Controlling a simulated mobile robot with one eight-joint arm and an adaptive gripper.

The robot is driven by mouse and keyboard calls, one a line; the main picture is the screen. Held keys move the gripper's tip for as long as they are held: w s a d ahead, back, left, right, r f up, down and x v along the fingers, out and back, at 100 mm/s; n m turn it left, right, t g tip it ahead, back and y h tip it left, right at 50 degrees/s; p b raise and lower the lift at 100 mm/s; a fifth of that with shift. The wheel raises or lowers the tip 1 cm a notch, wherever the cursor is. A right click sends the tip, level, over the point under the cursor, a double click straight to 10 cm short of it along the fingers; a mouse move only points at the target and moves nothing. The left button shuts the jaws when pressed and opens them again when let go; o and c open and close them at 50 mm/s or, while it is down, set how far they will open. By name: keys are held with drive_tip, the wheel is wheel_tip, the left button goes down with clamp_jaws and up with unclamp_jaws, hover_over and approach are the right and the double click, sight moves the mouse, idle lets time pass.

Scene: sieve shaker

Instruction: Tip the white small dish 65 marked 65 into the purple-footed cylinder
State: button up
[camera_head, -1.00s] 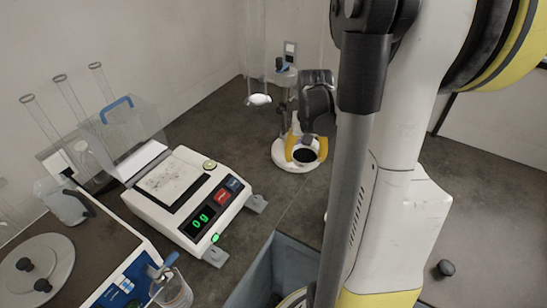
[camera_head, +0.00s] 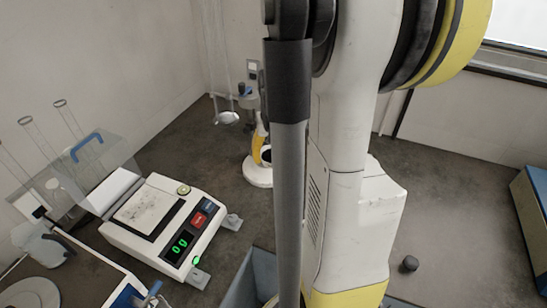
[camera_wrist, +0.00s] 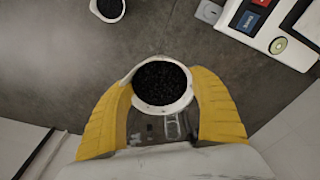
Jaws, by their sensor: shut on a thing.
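My gripper (camera_wrist: 165,105) has yellow fingers closed on both sides of a round white dish (camera_wrist: 135,76) full of black grains. The dish looks upright, and I cannot read a number on it. In the head view a yellow finger (camera_head: 259,145) shows near a white round piece (camera_head: 256,177), partly hidden by my arm. A tall clear cylinder (camera_head: 222,70) stands left of and behind my gripper. Its foot (camera_head: 228,118) looks pale there, and no purple shows. The dish and the cylinder are apart.
Another white dish with black contents (camera_wrist: 107,9) lies at the top of the wrist view. A blue-grey bin (camera_head: 235,285) is in front. Bare dark bench lies between balance and cylinder.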

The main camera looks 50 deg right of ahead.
wheel_tip(320, 180, up, 5)
drive_tip(key=p, duration=0.3)
drive_tip(key=shift+p, duration=0.3)
drive_tip(key=w+d+m+g+p, duration=0.1)
drive_tip(key=w+d+m, duration=0.6)
drive_tip(key=d+m, duration=0.4)
drive_tip(key=w+d+m+g+p, duration=0.1)
drive_tip(key=w+d+m+p, duration=0.1)
drive_tip(key=w+d+m, duration=0.9)
drive_tip(key=s+a+m+g+h+b, duration=0.1)
drive_tip(key=a+h+b, duration=0.3)
drive_tip(key=h+b, duration=0.6)
drive_tip(key=s+a+f+m+g+h+b, duration=0.1)
drive_tip(key=a+h+b, duration=0.3)
drive_tip(key=h+b, duration=0.7)
drive_tip(key=s+m+b, duration=0.1)
drive_tip(key=b, duration=0.3)
drive_tip(key=shift+s+m, duration=0.15)
drive_tip(key=shift+m, duration=0.25)
